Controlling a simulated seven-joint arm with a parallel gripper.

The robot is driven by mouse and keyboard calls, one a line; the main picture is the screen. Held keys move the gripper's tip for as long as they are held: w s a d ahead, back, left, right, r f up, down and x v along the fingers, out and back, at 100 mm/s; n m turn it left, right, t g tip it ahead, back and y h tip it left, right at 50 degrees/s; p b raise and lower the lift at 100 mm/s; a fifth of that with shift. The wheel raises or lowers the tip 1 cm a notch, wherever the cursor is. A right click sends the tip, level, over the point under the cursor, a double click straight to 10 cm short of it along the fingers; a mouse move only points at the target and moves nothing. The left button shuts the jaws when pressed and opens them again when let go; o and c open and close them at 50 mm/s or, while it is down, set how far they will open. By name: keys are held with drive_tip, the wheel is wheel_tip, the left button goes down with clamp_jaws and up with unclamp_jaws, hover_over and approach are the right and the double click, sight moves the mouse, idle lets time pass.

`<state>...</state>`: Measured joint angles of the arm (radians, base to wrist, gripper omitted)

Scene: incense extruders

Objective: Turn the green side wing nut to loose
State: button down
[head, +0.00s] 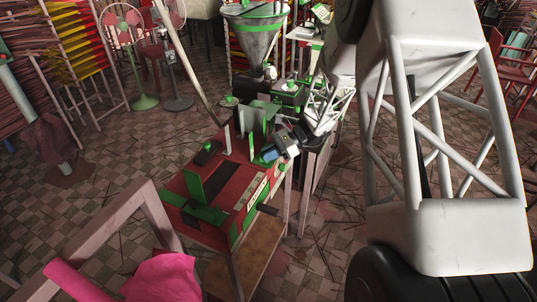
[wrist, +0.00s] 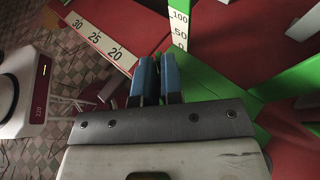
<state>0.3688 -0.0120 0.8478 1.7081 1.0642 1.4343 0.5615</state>
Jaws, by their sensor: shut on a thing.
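My gripper (head: 268,153) reaches down to the right side of the red extruder table (head: 228,178) in the head view. In the wrist view its two blue fingers (wrist: 155,78) are nearly together, with a narrow gap between them. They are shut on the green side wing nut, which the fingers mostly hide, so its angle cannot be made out. Green machine plates (wrist: 225,108) stand just beyond and to the right of the fingers. A white ruler strip (wrist: 102,40) runs along the table edge, and an upright scale (wrist: 180,22) stands behind the fingertips.
Green brackets (head: 197,212) stand on the near part of the red table. A metal hopper (head: 256,42) rises behind it. A pink cloth (head: 165,278) lies at the front left. A white device (wrist: 22,92) shows at the left of the wrist view. Open tiled floor lies to the left.

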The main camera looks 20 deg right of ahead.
drive_tip(key=c, duration=1.3)
unclamp_jaws()
drive_tip(key=shift+o, duration=0.2)
drive_tip(key=shift+d, duration=0.1)
drive_tip(key=v, duration=0.7)
drive_tip(key=shift+d, duration=0.3)
drive_tip(key=shift+r, duration=0.1)
